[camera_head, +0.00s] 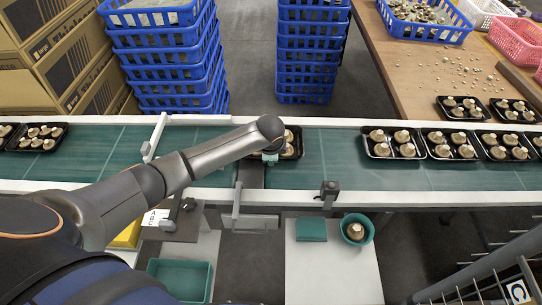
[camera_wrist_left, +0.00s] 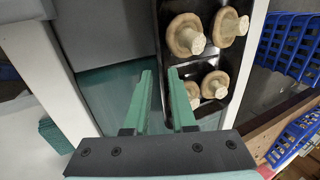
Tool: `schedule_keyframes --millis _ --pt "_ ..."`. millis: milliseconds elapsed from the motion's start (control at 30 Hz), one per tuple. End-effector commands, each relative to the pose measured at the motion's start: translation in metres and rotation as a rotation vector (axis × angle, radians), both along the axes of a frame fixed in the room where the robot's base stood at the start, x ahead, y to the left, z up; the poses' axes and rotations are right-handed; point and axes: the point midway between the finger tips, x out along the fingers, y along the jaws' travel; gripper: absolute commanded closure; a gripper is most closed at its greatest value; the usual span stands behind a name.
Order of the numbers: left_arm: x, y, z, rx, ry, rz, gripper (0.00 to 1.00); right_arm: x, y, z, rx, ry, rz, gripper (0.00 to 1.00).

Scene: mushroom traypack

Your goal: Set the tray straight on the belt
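A black tray of brown mushrooms (camera_head: 297,133) lies on the green belt (camera_head: 340,160) at the middle of the head view, partly hidden by my left arm. In the left wrist view the tray (camera_wrist_left: 174,10) shows several mushrooms in it, and its near part is hidden by a finger. My left gripper (camera_head: 269,158) is at the tray's near-left side, mostly hidden by its own wrist in the head view. In the left wrist view its two green fingers (camera_wrist_left: 160,72) are apart, with the tray's edge line between or just below their tips; contact is unclear. My right gripper is not in view.
Filled trays stand on the belt at the right (camera_head: 378,153) and far left (camera_head: 52,145). White rails (camera_head: 400,195) border the belt. Blue crate stacks (camera_head: 310,50) stand behind. A wooden table (camera_head: 410,75) with loose mushrooms is at the back right.

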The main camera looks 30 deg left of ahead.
Motion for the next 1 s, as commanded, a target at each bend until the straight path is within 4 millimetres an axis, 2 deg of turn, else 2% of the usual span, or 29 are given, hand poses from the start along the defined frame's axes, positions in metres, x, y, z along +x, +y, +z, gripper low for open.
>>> schedule_keyframes --millis 100,333,467,567,1000 --pt "0.000 0.000 0.000 0.000 -0.001 0.000 0.62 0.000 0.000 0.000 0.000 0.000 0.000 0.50" --pt "0.000 0.000 0.000 0.001 0.000 0.000 0.62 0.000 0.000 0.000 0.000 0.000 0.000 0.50" --pt "-0.002 -0.002 0.008 -0.001 -0.002 -0.001 0.62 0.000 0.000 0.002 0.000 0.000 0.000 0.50" --pt "-0.007 -0.003 0.021 0.000 -0.002 -0.002 0.62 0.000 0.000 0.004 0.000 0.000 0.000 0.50" --pt "-0.036 -0.017 0.100 0.000 -0.003 -0.002 0.62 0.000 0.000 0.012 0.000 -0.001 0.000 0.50"
